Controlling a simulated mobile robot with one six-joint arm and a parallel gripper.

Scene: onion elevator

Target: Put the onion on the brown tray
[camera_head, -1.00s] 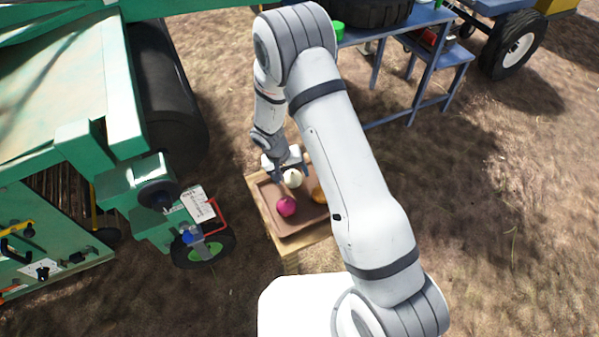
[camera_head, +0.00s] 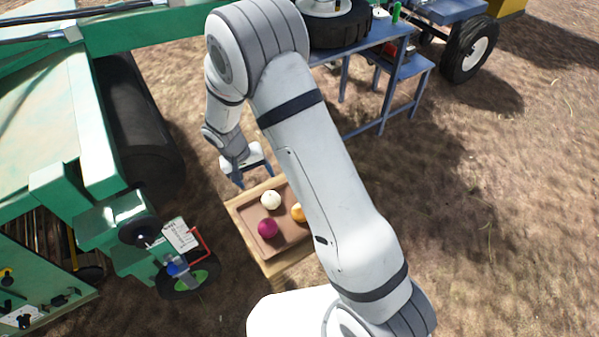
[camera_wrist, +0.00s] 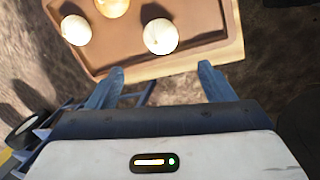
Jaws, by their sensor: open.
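The brown tray (camera_head: 284,238) rests on a light wooden stand and also shows in the wrist view (camera_wrist: 125,40). A white onion (camera_head: 270,200), a purple onion (camera_head: 267,229) and an orange-yellow one (camera_head: 298,212) lie on it, the last beside my arm's edge. In the wrist view, a pale onion (camera_wrist: 160,37) lies near the tray's near rim, with two more farther off; colours there are washed out. My gripper (camera_head: 254,179) is open and empty, apart from the onions, just beyond the tray's far edge. Its spread fingers (camera_wrist: 161,70) show below the tray in the wrist view.
A green machine (camera_head: 105,190) with a dark roller (camera_head: 140,125) stands left of the tray. A blue bench (camera_head: 375,45) carrying a tyre stands behind, with a wheeled cart (camera_head: 470,48) farther right. Bare ground lies open to the right. My arm hides part of the tray.

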